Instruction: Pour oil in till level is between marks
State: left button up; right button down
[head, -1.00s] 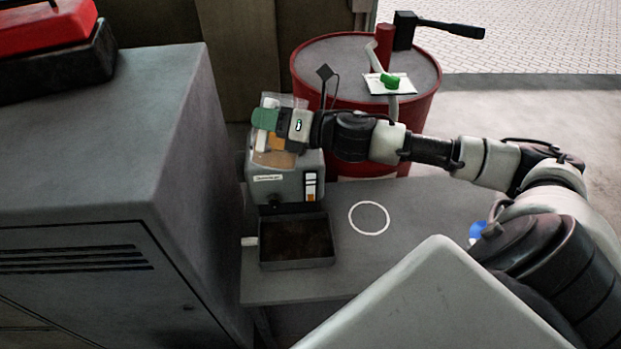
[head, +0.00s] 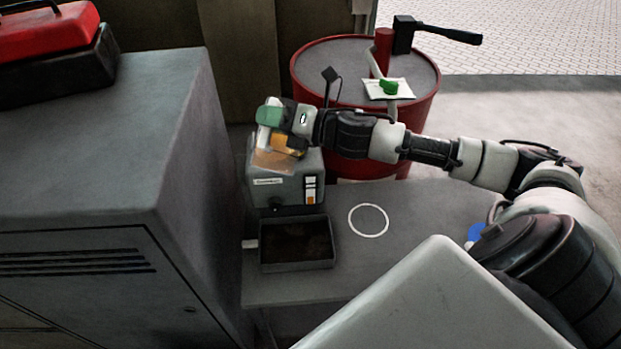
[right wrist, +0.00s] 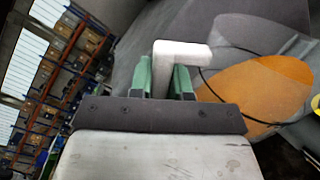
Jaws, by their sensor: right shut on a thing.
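My right gripper (head: 270,117), with green fingers, is shut on the pale handle (right wrist: 181,53) of a clear jug (head: 272,158). Orange oil shows inside the jug, and in the right wrist view the oil (right wrist: 262,88) lies to the right of the handle. The jug is tilted over the top of a grey box-shaped unit (head: 270,195); its spout and any stream are hidden or too small to tell. The unit's front has a narrow level gauge (head: 311,188) with an orange patch low down; its marks are too small to read. My left gripper is out of view.
A dark tray (head: 262,266) sits in front of the unit on a grey bench (head: 395,270) with a white ring (head: 368,219). Behind stands a red drum (head: 427,118) with a green cap (head: 390,88) on a white cloth. A tall grey cabinet (head: 100,180) stands at left.

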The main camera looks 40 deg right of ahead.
jog(key=shift+r, duration=0.15)
jog(key=shift+w+d+m+p, duration=0.25)
jog(key=shift+d+m+p, duration=0.15)
jog(key=shift+m, duration=0.1)
dwell(0.4)
jog(key=shift+w+d+f+m, duration=0.15)
jog(key=shift+f+m, duration=0.15)
jog(key=shift+f, duration=0.05)
dwell(0.4)
jog(key=shift+w+d+f+b, duration=0.1)
jog(key=shift+f+b, duration=0.25)
jog(key=shift+b, duration=0.05)
